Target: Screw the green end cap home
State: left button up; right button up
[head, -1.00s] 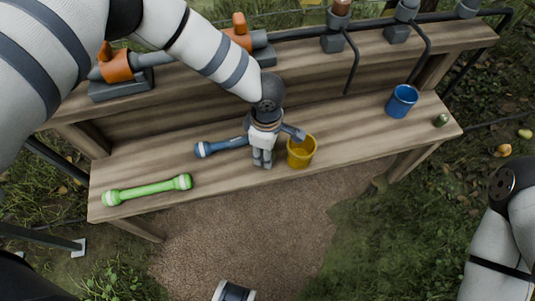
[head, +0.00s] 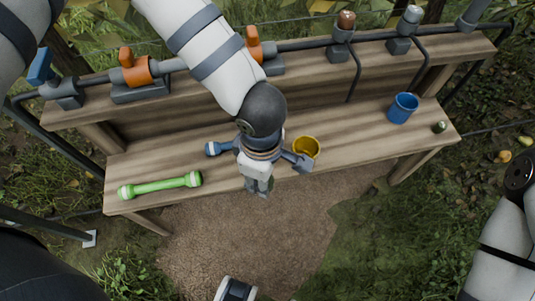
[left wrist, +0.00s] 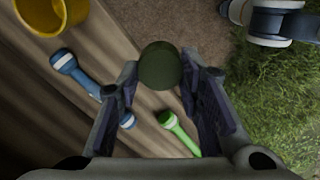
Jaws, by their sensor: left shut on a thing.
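My left gripper (head: 258,188) reaches down in front of the bench's front edge in the head view. In the left wrist view its two fingers (left wrist: 160,100) close on a dark green round piece (left wrist: 160,66), which looks like the green end cap. Its flat round face shows between the fingertips. The held piece is hidden or too small to make out in the head view. A pipe (head: 300,45) with fittings runs along the raised back shelf; I cannot tell which end takes the cap. My right gripper is not in view; only the right arm shows at the right edge.
The bench (head: 350,150) carries a bright green bar (head: 160,185), a partly hidden blue bar (head: 218,148), a yellow cup (head: 307,146), a blue cup (head: 403,108) and a small dark green item (head: 439,127). Orange valves (head: 136,70) and a blue valve handle (head: 42,65) stand along the pipe.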

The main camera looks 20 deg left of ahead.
pick_arm(q)
jog(key=shift+s+d+r, duration=0.1)
jog(key=shift+s+r, duration=0.1)
jog(key=shift+s, duration=0.25)
jog(key=shift+s+d+r, duration=0.1)
jog(key=shift+s+r, duration=0.1)
jog(key=shift+s, duration=0.25)
jog(key=shift+w, duration=0.1)
